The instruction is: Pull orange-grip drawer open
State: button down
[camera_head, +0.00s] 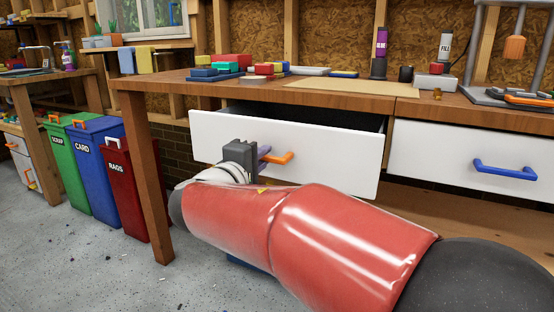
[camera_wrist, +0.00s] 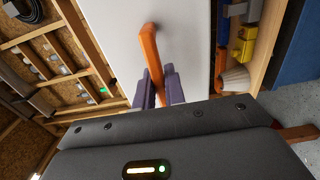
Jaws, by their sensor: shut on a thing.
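The white drawer (camera_head: 330,158) with the orange grip (camera_head: 283,158) is under the workbench. It stands partly open, its front pulled out from the bench and a dark gap showing above it. My gripper (camera_head: 265,154) is at the orange grip. In the wrist view my purple-grey fingers (camera_wrist: 161,88) are shut around the orange grip (camera_wrist: 151,47), with the white drawer front (camera_wrist: 185,38) behind it. The inside of the drawer is mostly hidden in shadow.
A second white drawer (camera_head: 440,160) with a blue grip (camera_head: 505,170) is shut on the right. The workbench top (camera_head: 180,81) holds colored blocks and bottles. Green, blue and red bins (camera_head: 135,185) stand left of the bench leg (camera_head: 145,170).

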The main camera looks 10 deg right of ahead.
jog(key=b+v, duration=0.2)
jog(key=v, duration=1.1)
jog(key=shift+b, duration=0.4)
jog(key=c, duration=1.5)
grip_release()
jog(key=shift+o, duration=0.2)
jog(key=v, duration=0.8)
